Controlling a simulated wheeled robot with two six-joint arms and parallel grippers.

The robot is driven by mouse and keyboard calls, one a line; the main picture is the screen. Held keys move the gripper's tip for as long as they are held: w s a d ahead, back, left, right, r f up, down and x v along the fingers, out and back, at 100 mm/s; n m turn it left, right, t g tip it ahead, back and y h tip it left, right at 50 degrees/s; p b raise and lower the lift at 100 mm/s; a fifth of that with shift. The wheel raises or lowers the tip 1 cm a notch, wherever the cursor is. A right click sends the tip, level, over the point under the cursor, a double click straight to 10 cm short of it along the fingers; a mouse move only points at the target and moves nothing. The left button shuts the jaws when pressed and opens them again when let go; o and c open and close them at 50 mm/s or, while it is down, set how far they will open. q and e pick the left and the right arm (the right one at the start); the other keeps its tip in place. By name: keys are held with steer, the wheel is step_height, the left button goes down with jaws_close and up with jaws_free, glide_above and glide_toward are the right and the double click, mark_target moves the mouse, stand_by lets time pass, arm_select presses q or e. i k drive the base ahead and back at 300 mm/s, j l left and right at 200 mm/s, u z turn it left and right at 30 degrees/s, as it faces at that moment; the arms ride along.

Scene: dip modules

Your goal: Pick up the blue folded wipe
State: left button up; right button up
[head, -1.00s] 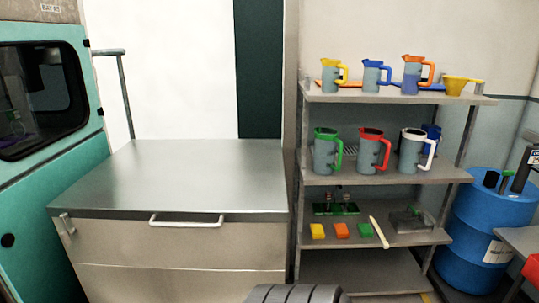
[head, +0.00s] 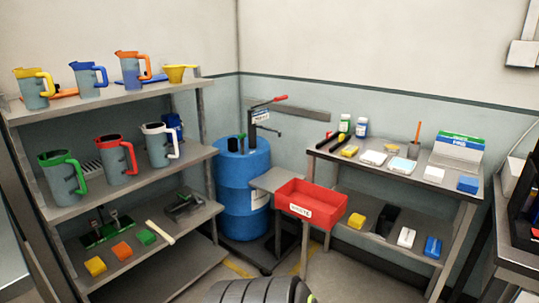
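A small blue block-like item (head: 468,184) lies at the right front corner of the top of the right table; it may be the blue folded wipe, but it is too small to be sure. Another blue item (head: 433,247), with a pale patch, lies on the lower shelf of that table. A pale bluish-white flat item (head: 402,166) lies on the table top.
A blue drum (head: 243,185) stands in the corner. The left shelf rack (head: 125,187) holds jugs and yellow, orange and green blocks.

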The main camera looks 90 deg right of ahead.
mark_target(467, 184)
steer(key=z, duration=4.15)
